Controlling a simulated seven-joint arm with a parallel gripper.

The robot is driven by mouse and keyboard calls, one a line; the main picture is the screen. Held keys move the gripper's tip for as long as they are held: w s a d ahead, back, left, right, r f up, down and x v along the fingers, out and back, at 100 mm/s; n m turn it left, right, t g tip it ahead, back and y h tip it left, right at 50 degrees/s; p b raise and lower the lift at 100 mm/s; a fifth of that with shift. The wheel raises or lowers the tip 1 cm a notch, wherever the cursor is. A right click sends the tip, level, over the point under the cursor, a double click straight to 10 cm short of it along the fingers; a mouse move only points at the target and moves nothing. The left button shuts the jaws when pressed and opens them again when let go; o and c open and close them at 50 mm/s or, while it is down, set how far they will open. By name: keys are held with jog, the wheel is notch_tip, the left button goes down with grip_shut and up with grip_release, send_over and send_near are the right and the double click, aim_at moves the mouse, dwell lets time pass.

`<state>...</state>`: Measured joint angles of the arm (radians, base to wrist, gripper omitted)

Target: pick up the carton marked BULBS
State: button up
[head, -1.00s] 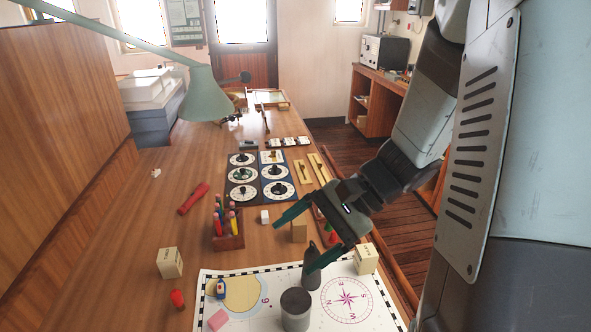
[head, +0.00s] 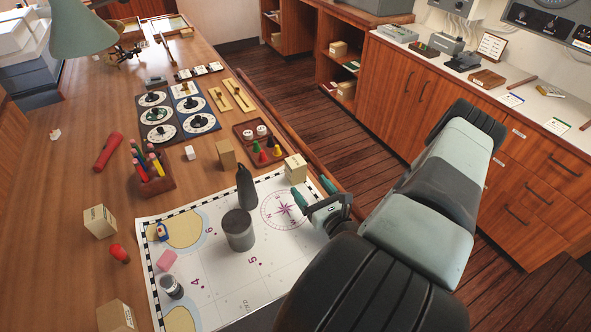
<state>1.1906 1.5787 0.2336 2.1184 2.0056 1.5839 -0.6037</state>
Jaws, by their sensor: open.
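Several small cartons stand on the table, and their print is too small to read, so I cannot tell which is marked BULBS. A cream carton (head: 295,168) is at the chart's far right corner. Another cream carton (head: 100,221) stands left of the chart, and a tan carton (head: 115,316) is at the bottom left. A plain-looking brown box (head: 226,154) stands beyond the chart. My gripper (head: 314,191) is open over the chart's right edge, its green-tipped fingers just on the near side of the far right cream carton. Nothing shows between the fingers; contact is unclear.
A dark bottle (head: 246,188) and a grey cylinder (head: 238,231) stand on the chart (head: 210,283), left of my gripper. A tray of coloured pieces (head: 262,142) lies beyond the cream carton. A pencil holder (head: 152,182) stands left. The table's right edge is close.

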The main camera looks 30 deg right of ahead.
aim_at(294, 165)
jog(key=shift+w+d+f, duration=0.1)
jog(key=shift+w+f, duration=0.1)
jog(key=shift+w, duration=0.1)
jog(key=w, duration=1)
jog(key=shift+d, duration=0.15)
jog(key=shift+c, duration=0.5)
jog(key=c, duration=1)
